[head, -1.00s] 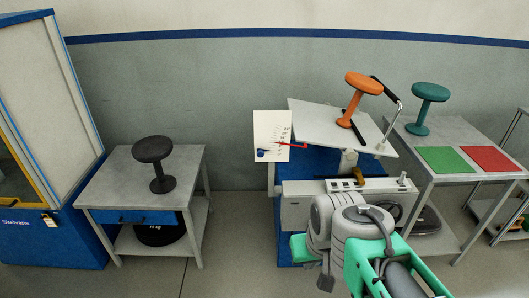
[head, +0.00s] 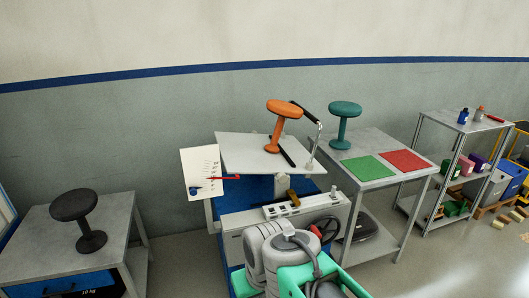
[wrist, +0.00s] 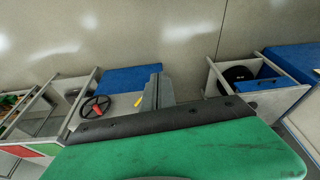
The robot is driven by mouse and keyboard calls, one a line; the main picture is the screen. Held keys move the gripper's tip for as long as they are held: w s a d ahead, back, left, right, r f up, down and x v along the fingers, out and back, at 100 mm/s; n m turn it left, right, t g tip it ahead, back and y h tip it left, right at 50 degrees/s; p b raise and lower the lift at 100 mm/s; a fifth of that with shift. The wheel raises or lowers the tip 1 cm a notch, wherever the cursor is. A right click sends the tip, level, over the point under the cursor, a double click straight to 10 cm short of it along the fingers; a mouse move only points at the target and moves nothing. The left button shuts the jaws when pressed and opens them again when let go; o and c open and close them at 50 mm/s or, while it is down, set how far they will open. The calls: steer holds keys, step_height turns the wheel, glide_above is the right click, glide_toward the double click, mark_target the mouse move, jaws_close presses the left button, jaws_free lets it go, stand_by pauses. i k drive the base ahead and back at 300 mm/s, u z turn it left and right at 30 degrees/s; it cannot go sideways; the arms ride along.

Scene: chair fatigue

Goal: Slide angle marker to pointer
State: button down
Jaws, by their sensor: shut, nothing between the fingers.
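A white scale board (head: 199,163) with tick marks stands upright at the left side of the test machine in the head view. The blue angle marker (head: 194,190) sits low on the board, near its left edge. The red pointer (head: 225,178) reaches across the board from the right, a little above the marker and apart from it. The tilted grey plate (head: 245,150) beside it carries an orange stool (head: 282,122). My arm shows at the bottom of the head view, below and right of the board.
A table on the left holds a black stool (head: 78,215). A table on the right holds a teal stool (head: 344,122), a green mat (head: 367,167) and a red mat (head: 405,162). A shelf (head: 462,125) stands farther right. Open floor lies at the lower right.

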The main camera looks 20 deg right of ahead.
mark_target(193, 191)
steer(key=z, duration=0.1)
steer(key=k, duration=0.35)
steer(key=u, duration=0.95)
steer(key=i, duration=1)
steer(key=u, duration=0.6)
